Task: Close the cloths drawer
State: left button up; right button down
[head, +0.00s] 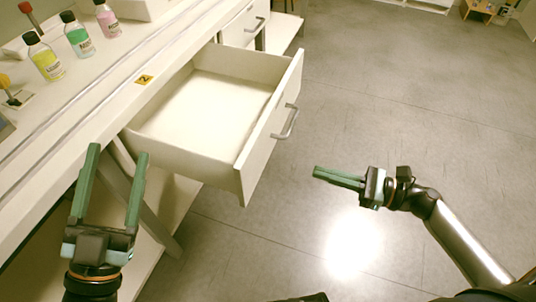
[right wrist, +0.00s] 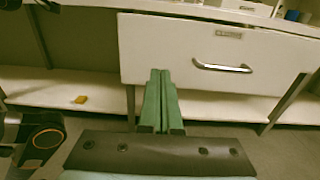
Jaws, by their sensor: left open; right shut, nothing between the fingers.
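The drawer (head: 205,100) stands pulled out from under the bench in the head view, and its inside looks empty. Its front panel (head: 268,125) carries a metal bar handle (head: 286,122). The front panel also shows in the right wrist view (right wrist: 150,52), with the handle (right wrist: 222,67) and a small label whose text I cannot read. My right gripper (head: 316,174) is shut and empty, in the air to the right of the drawer front, apart from it. Its fingers show in the right wrist view (right wrist: 161,75). My left gripper (head: 117,152) is open and empty, left of the drawer by the bench edge.
On the bench (head: 115,95) stand a yellow bottle (head: 43,57), a green bottle (head: 77,36) and a pink bottle (head: 106,20). A yellow tag (head: 144,79) marks the bench edge. Another drawer (head: 243,25) sits further back. The floor (head: 400,110) to the right is clear.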

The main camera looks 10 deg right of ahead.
aim_at(259, 154)
pick_arm(q)
jog(key=shift+w+f, duration=0.15)
jog(key=shift+f, duration=0.15)
pick_arm(e)
jog(key=x, duration=1.2)
jog(key=shift+w+a, duration=0.1)
jog(key=shift+a, duration=0.05)
